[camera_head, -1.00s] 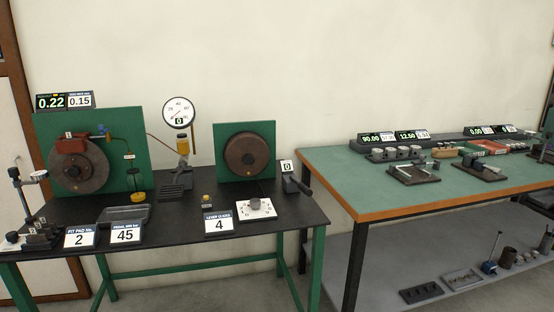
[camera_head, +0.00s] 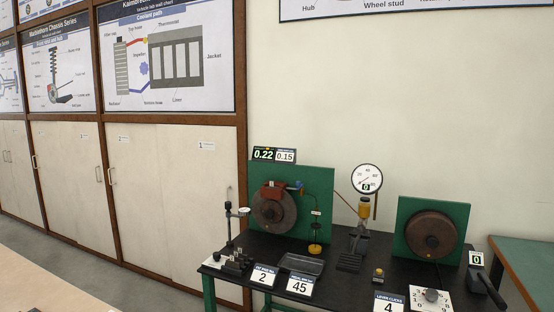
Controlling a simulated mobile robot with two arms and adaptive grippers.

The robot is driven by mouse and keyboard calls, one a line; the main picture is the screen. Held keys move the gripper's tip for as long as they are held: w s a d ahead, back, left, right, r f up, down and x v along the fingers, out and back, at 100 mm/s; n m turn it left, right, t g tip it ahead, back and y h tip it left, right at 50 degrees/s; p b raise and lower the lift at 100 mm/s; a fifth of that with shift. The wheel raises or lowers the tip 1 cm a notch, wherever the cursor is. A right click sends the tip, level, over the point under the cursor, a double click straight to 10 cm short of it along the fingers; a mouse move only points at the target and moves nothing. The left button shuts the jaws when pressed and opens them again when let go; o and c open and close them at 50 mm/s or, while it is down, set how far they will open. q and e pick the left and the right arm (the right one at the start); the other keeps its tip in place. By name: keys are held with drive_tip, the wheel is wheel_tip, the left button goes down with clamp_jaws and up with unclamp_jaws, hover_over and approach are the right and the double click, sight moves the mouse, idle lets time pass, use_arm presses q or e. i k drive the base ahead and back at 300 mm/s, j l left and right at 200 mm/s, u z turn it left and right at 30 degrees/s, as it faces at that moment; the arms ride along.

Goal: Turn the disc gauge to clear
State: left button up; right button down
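A brown disc (camera_head: 274,211) with a red caliper is mounted on a green upright panel (camera_head: 319,215) on the black bench. A display above it (camera_head: 274,155) reads 0.22 in green beside a white panel reading 0.15. A slim stand with a dark clamp and small grey head (camera_head: 236,212) stands at the bench's left end, left of the disc; it may be the disc gauge, but its setting is too small to read. Neither of my grippers is in view.
The black bench (camera_head: 335,268) also holds cards reading 2, 45 and 4, a round pressure dial (camera_head: 367,179), a second brown disc (camera_head: 431,235) and a knob plate (camera_head: 432,298). Cabinets (camera_head: 170,185) stand left; floor shows between them and the bench. A pale surface (camera_head: 50,280) is at lower left.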

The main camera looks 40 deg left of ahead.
sight(244, 211)
drive_tip(key=u, duration=1.4)
drive_tip(key=i+j, duration=0.2)
drive_tip(key=i, duration=0.15)
drive_tip(key=i+j+z, duration=0.15)
drive_tip(key=i, duration=0.15)
